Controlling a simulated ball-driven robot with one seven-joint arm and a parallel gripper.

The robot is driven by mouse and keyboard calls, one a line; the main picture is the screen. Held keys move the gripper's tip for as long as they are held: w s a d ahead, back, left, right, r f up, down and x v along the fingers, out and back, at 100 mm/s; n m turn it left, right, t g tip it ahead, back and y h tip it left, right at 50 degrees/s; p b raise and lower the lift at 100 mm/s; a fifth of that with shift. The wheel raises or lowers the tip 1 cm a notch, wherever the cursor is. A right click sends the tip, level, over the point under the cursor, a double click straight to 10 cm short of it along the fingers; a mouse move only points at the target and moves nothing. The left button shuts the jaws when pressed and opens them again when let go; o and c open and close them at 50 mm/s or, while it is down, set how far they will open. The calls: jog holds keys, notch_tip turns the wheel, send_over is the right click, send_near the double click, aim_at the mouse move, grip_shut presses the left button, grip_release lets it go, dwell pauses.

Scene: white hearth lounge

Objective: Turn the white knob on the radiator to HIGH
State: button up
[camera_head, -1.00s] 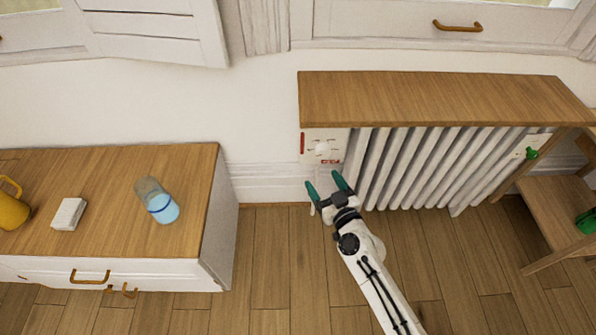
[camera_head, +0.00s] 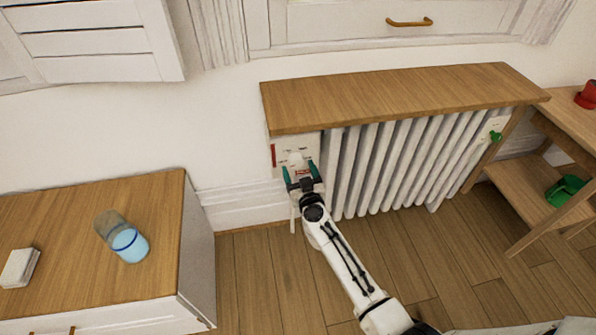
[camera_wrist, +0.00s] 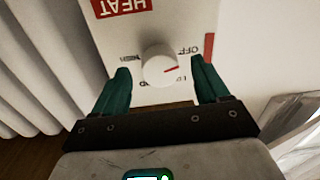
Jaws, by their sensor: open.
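The radiator (camera_head: 385,165) stands against the wall under a wooden shelf. Its white control panel (camera_head: 279,157) is at the left end. The round white knob (camera_wrist: 159,65) sits on this panel and shows clearly in the wrist view, with a short red pointer mark on its face. Printed marks surround it; "OFF" is readable, the others only partly, and HIGH cannot be read surely. A red "HEAT" label (camera_wrist: 122,6) appears upside down. My gripper (camera_head: 301,172) has green fingers, open, one on each side of the knob in the wrist view, apart from it and empty.
A wooden shelf top (camera_head: 400,95) overhangs the panel. A cabinet (camera_head: 60,220) at left bears a glass of blue liquid (camera_head: 122,238) and a white block (camera_head: 19,267). A green knob (camera_head: 495,136) is at the radiator's right end, near a wooden side table (camera_head: 520,188).

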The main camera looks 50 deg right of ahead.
jog(key=shift+w+d, duration=0.4)
jog(key=shift+w, duration=0.2)
jog(key=shift+c, duration=0.3)
jog(key=c, duration=1)
